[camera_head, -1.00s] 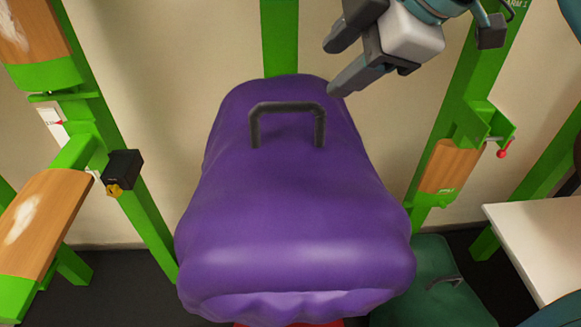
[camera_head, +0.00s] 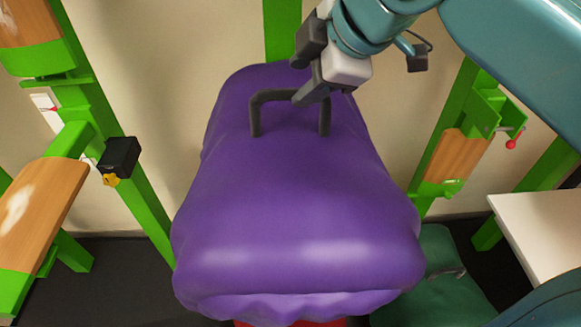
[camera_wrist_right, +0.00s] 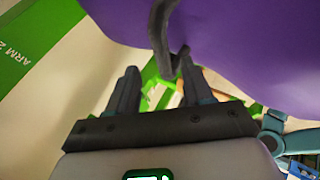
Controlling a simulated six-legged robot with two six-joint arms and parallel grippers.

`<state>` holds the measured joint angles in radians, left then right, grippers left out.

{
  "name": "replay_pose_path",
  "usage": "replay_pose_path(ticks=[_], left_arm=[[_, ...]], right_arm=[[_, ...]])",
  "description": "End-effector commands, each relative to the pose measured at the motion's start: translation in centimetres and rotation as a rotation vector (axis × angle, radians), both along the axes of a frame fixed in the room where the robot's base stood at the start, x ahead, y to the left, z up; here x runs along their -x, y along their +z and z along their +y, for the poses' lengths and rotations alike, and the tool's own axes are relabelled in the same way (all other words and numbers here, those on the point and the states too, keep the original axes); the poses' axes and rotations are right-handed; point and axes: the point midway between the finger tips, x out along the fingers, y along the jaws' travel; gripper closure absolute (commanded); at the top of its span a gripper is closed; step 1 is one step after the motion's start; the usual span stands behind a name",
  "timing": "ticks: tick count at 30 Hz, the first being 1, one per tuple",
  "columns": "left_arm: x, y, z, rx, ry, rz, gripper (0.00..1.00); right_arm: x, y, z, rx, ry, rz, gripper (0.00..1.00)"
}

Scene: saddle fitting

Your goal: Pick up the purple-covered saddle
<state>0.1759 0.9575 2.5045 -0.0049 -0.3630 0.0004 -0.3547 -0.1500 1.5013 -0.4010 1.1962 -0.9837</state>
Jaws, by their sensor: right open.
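The purple-covered saddle (camera_head: 300,190) fills the middle of the head view, with its cover draped over it and red showing under its front edge. A dark grey handle (camera_head: 255,118) stands up from its top near the back. My right gripper (camera_head: 306,75) is open at the handle's right part, and one finger overlaps the handle in the picture. In the right wrist view, the handle (camera_wrist_right: 160,35) appears in line with the gap between the two fingers of this gripper (camera_wrist_right: 160,75); I cannot tell whether they touch it. My left gripper is not in view.
Green posts with wooden pads (camera_head: 35,215) stand at left, and another wooden pad (camera_head: 455,158) is at right. A black box with a yellow knob (camera_head: 121,157) juts out at left. A green-covered item (camera_head: 430,285) lies low at right, near a white tabletop (camera_head: 545,225).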

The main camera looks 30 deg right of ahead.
Motion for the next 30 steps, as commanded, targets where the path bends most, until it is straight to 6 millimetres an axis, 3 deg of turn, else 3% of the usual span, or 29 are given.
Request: replay_pose_path(ticks=[5,13,22,27,30], left_arm=[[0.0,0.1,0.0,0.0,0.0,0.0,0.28],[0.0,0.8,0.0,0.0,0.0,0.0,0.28],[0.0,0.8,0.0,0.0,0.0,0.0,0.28],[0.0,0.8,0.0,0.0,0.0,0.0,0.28],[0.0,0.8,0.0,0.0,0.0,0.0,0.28]], right_arm=[[-0.9,-1.0,0.0,-0.001,-0.002,0.0,0.49],[-3.5,-4.2,0.3,-0.001,-0.001,0.002,0.49],[-3.8,-4.7,0.4,-0.002,-0.002,-0.002,0.49],[-3.8,-4.7,0.4,-0.001,-0.001,-0.001,1.0],[-3.8,-4.7,0.4,-0.001,-0.001,0.0,1.0]])
